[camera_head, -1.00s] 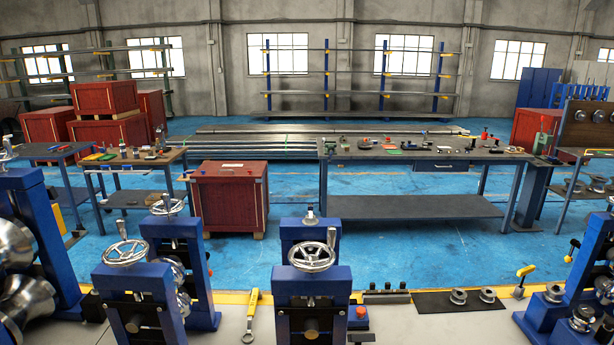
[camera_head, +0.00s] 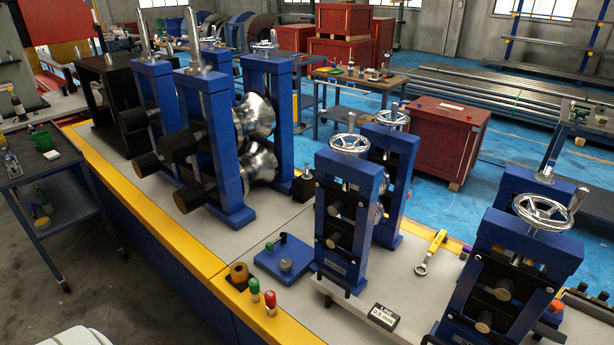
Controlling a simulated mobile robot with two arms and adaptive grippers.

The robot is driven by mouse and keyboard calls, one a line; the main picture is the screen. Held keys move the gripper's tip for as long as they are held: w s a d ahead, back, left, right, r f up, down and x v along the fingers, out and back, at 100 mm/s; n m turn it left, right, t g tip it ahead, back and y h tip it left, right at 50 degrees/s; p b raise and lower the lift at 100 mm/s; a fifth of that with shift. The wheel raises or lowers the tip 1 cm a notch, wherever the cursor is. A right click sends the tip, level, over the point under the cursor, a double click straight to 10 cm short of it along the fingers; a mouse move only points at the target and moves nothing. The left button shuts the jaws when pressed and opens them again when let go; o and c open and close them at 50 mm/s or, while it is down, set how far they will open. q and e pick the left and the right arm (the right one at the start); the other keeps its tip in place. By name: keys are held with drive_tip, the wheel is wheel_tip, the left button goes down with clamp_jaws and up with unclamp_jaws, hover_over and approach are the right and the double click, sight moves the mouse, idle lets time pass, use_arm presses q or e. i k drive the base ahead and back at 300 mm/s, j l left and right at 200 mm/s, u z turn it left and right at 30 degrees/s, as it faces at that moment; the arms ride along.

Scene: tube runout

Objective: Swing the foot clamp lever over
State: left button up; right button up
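No part is plainly a foot clamp lever, and I cannot tell which one it is. A blue roller stand (camera_head: 345,215) with a chrome handwheel stands mid-bench, with small black pieces at its foot (camera_head: 338,285). A yellow-handled tool with a metal ring end (camera_head: 432,252) lies on the bench right of it. A second blue handwheel stand (camera_head: 515,265) is at the right, its foot partly cut off by the frame. Neither gripper is in view.
Taller blue stands (camera_head: 215,150) with big chrome rollers fill the bench's left. Green and red knobs (camera_head: 262,297) and an orange-topped part (camera_head: 239,275) sit by the yellow front edge. A label block (camera_head: 383,318) lies near the front. A dark cart (camera_head: 45,175) stands left.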

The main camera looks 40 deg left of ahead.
sight(270, 247)
drive_tip(key=u, duration=1.35)
